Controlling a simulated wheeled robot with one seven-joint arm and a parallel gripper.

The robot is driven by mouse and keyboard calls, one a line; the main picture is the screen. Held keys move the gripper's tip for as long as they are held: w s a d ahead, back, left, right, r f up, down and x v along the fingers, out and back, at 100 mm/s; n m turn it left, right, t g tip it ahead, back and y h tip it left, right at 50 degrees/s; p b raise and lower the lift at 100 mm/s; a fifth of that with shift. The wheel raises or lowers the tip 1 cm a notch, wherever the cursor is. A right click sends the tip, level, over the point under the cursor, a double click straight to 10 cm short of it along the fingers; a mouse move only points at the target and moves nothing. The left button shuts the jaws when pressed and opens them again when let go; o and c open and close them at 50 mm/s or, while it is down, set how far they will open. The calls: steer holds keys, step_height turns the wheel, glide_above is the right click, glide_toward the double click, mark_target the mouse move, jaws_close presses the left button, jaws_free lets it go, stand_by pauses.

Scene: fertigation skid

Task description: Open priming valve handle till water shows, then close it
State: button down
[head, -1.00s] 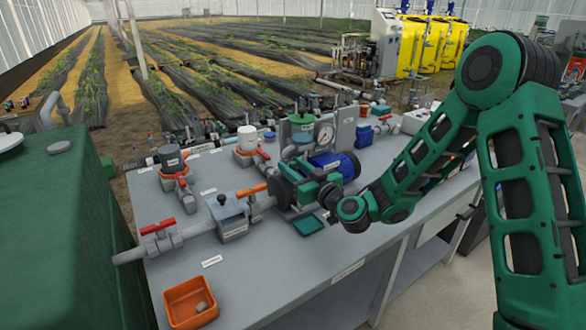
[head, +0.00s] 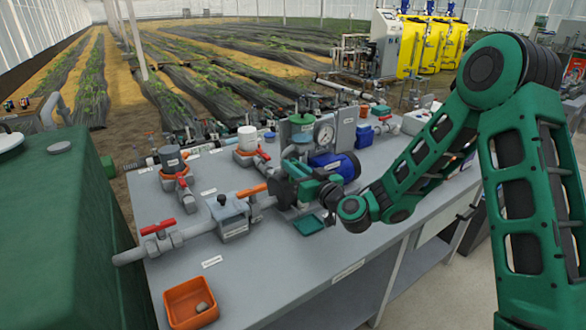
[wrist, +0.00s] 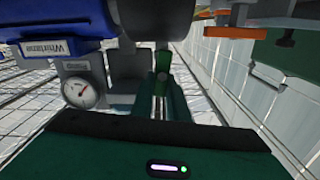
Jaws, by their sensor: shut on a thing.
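My gripper (wrist: 162,92) is shut on a slim green piece (wrist: 163,62), which looks like the priming valve handle, in the middle of the wrist view. The fingers and my gripper's body hide most of it. In the head view my gripper is beside the pump at mid-bench, just right of the grey pipe run, and the handle cannot be made out there. A small green tray (head: 310,225) lies on the bench below. I cannot see any water.
The blue motor (head: 338,163) and the pressure gauge (head: 326,134) stand close behind my gripper; the gauge also shows in the wrist view (wrist: 78,93). An orange lever (head: 251,189) and a red-handled valve (head: 158,227) sit leftward. An orange bin (head: 190,302) is at the front left.

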steer(key=m, duration=0.3)
steer(key=d+m, duration=0.1)
steer(key=shift+w+f, duration=0.25)
steer(key=shift+f, duration=0.05)
steer(key=m, duration=0.4)
steer(key=shift+w+d+f, duration=0.1)
steer(key=shift+d+f, duration=0.05)
steer(key=shift+f, duration=0.05)
steer(key=m, duration=0.3)
steer(key=shift+w+d+f+m, duration=0.1)
steer(key=shift+d+f+m, duration=0.05)
steer(key=shift+f+m, duration=0.2)
steer(key=m, duration=0.4)
steer(key=shift+f+m, duration=0.3)
steer(key=shift+m, duration=0.05)
steer(key=c, duration=1.7)
jaws_free()
steer(key=shift+f, duration=0.1)
